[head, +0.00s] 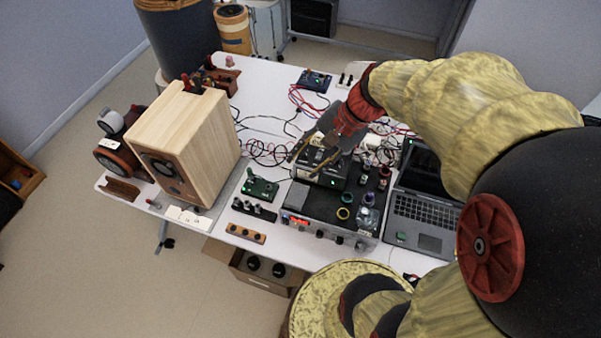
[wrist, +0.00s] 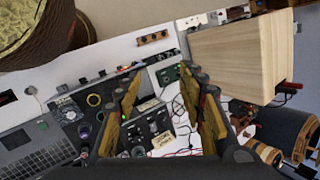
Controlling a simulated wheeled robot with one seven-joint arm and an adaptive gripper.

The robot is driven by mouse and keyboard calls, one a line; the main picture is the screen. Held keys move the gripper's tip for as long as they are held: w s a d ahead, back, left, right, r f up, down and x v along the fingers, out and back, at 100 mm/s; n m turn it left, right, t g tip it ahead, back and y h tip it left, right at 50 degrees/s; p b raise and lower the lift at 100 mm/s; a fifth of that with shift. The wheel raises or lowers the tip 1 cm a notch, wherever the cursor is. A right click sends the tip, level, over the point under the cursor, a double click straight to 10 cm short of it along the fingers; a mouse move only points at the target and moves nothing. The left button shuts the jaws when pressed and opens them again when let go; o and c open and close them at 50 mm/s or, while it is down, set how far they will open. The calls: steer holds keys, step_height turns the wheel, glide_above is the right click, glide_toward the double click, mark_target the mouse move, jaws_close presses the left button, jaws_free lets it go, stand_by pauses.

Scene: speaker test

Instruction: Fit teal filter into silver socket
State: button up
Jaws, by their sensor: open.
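My gripper (head: 303,164) is open and empty, above a small black box unit (head: 322,168) at the back of the dark equipment case. In the wrist view its two fingers (wrist: 162,78) stand wide apart with nothing between them. A small teal-green ring-like piece (head: 346,197) on the case top may be the teal filter; it is too small to be sure. A silvery round piece (head: 366,216) near the case's front right may be the silver socket; I cannot tell for certain. Both lie to the right of my gripper in the head view.
A yellow ring (head: 343,213) and several small parts crowd the case top. A wooden speaker (head: 185,140) stands left, a laptop (head: 425,215) right. A green circuit board (head: 260,188) lies left of the case. Loose wires (head: 268,153) spread behind.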

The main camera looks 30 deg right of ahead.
steer(key=s+a+r+n+t+h, duration=0.2)
steer(key=s+a+r+n+h, duration=0.2)
steer(key=n, duration=0.8)
steer(key=shift+s+a+r+h, duration=0.4)
steer(key=shift+s+a+r, duration=0.9)
steer(key=shift+s+r, duration=0.95)
steer(key=shift+w+r, duration=0.15)
steer(key=shift+w, duration=0.1)
steer(key=shift+s, duration=0.15)
